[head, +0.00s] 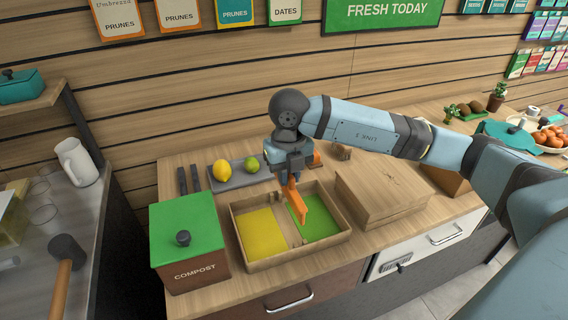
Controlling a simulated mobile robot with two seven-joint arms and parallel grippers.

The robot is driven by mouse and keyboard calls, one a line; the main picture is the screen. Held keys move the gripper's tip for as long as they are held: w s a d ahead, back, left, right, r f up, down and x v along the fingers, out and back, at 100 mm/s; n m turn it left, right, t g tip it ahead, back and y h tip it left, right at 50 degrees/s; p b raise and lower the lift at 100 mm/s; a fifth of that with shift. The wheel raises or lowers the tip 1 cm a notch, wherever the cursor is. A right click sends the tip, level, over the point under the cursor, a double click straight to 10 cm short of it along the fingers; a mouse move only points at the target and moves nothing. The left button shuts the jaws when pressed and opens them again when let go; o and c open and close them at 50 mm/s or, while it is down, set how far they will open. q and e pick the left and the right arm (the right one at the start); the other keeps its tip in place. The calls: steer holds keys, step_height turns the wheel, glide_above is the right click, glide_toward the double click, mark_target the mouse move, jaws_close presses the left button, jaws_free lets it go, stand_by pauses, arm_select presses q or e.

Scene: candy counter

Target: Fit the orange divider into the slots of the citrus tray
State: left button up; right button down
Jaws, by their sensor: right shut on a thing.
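The citrus tray (297,262) is a shallow wooden box on the counter. Its floor is yellow on the left and green on the right, with a wooden strip between them. My right gripper (291,182) points down over the tray's back part and is shut on the orange divider (297,204). The divider hangs tilted over the middle of the tray, near the green side. Whether its lower edge touches the tray or a slot cannot be told. My left gripper is not in view.
A compost bin (188,262) with a green lid stands left of the tray. A wooden box (385,195) stands to the right. Behind, a grey tray (234,183) holds a lemon (222,170) and a lime (252,165).

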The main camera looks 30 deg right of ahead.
mark_target(287, 197)
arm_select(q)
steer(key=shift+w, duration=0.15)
arm_select(e)
steer(key=shift+w, duration=0.1)
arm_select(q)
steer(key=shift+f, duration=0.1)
arm_select(e)
steer(key=shift+f, duration=0.1)
steer(key=shift+f+b, duration=0.9)
step_height(287, 197, down, 3)
steer(key=shift+f+b, duration=0.1)
steer(key=shift+b, duration=1.15)
steer(key=shift+f, duration=0.35)
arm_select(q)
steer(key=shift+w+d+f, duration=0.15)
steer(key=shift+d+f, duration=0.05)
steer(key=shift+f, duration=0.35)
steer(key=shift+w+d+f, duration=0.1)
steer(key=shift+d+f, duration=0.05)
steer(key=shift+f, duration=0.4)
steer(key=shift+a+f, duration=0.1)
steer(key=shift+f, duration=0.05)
